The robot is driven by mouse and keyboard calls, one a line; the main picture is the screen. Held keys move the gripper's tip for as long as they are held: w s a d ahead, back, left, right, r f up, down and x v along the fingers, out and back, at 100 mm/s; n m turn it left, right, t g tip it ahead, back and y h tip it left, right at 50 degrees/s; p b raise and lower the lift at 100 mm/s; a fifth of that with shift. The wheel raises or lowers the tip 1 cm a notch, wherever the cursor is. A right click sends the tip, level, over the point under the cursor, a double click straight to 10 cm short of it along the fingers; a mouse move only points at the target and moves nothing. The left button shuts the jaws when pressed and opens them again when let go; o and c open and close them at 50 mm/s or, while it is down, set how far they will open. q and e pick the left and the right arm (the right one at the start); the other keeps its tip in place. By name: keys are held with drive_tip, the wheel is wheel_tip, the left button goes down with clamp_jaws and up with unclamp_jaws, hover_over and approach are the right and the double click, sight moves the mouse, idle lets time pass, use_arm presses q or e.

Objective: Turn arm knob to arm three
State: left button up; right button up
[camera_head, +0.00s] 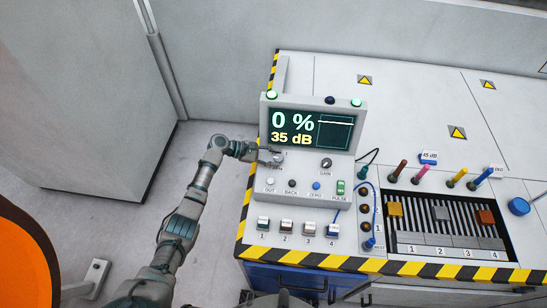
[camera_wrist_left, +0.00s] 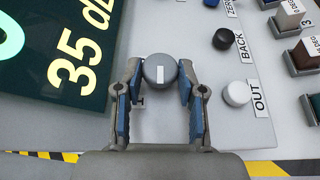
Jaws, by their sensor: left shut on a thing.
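The arm knob (camera_wrist_left: 160,70) is a round grey knob with a white pointer mark on the sloped panel of the console (camera_head: 312,170). In the wrist view the white mark runs nearly straight up and down the picture. My left gripper (camera_wrist_left: 160,82) is shut on the knob, one blue-padded finger on each side. In the head view the left gripper (camera_head: 270,155) reaches the panel from the left and covers most of the knob and its labels, so the set position cannot be read. The right gripper is not in view.
The screen (camera_head: 310,130) reads 0 % and 35 dB. A gain knob (camera_head: 326,163) sits to the right, with several buttons (camera_head: 292,184) below. Labelled blocks 1 to 4 (camera_head: 287,227) stand in front. A slotted tray (camera_head: 445,225) and coloured probes are farther right.

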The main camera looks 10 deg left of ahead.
use_arm(q)
drive_tip(key=o, duration=1.1)
drive_tip(key=v, duration=1.2)
drive_tip(key=shift+w+a+f, duration=0.1)
drive_tip(key=shift+f, duration=0.05)
